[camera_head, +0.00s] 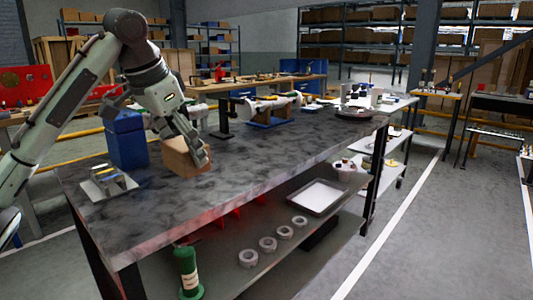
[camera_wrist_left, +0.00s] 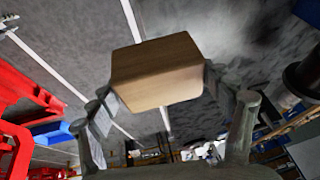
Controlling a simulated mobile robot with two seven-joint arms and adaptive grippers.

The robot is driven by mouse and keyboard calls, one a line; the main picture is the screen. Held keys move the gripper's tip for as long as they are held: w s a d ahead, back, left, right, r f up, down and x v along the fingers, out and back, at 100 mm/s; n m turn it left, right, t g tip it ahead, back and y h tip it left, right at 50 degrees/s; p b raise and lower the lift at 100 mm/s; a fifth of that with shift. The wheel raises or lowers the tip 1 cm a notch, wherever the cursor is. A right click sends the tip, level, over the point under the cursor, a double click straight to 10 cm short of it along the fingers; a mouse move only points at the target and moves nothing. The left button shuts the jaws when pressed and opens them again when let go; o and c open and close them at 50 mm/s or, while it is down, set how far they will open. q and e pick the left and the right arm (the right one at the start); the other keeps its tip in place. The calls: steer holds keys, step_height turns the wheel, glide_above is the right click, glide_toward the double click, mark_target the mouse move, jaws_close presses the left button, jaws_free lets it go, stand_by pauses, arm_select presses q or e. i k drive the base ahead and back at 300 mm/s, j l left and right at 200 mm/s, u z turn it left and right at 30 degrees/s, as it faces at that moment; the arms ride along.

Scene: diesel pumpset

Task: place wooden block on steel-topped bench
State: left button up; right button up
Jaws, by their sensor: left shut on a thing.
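The wooden block (camera_head: 180,158) is light brown and box-shaped, at the left part of the steel-topped bench (camera_head: 270,165). My left gripper (camera_head: 190,145) comes down on it from above and is shut on it. In the left wrist view the block (camera_wrist_left: 157,75) sits between the two fingers of my left gripper (camera_wrist_left: 168,98). I cannot tell whether the block's underside touches the bench top or is slightly above it. My right gripper is not in view.
A blue box (camera_head: 126,140) stands just left of the block. A small tray with metal parts (camera_head: 108,182) lies near the bench's left end. A blue-based pump part (camera_head: 270,110) stands farther back. The grey top right of the block is clear.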

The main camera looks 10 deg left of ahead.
mark_target(262, 157)
steer(key=i, duration=0.95)
